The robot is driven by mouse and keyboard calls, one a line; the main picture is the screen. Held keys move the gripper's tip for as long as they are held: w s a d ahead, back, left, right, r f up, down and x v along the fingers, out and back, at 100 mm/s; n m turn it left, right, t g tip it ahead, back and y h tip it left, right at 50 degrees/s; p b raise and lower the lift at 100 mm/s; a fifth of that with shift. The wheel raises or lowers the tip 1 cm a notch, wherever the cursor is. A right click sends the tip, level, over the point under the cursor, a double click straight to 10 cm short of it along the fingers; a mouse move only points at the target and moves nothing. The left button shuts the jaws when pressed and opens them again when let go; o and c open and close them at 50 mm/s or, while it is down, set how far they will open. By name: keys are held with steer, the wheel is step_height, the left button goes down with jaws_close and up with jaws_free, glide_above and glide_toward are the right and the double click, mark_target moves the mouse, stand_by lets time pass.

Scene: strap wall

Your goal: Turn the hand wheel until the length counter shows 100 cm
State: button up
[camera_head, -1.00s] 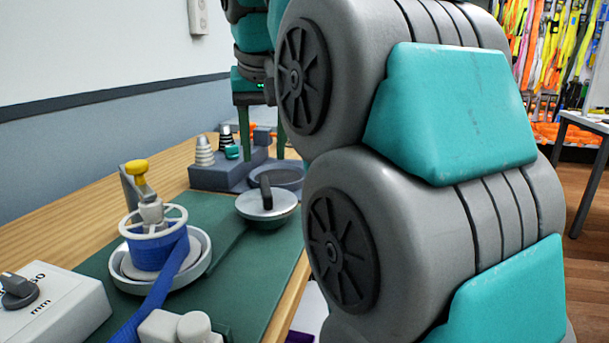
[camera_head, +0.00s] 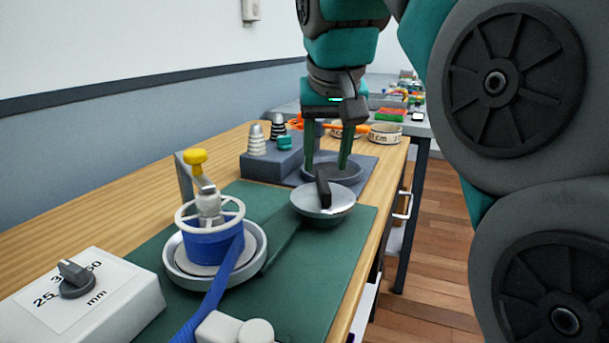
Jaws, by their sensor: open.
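A white spoked wheel (camera_head: 211,213) sits on a spool of blue strap (camera_head: 214,243), with a yellow knob (camera_head: 195,157) above it. The spool stands in a round grey dish (camera_head: 256,258). A silver disc with a black upright handle (camera_head: 323,191) sits to its right on the green mat. I cannot tell for certain which of the two is the hand wheel. I see no readable length counter. My gripper (camera_head: 327,169) points down, open and empty, with green fingers over a round grey tray (camera_head: 352,178) behind the silver disc.
Striped cones (camera_head: 257,140) and a teal piece (camera_head: 284,143) stand on a grey block beside my gripper. Tape rolls (camera_head: 386,134) lie farther back. Green mat (camera_head: 310,270) is clear front right.

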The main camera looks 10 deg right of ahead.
mark_target(323, 180)
steer(key=shift+x, duration=2.35)
jaws_close()
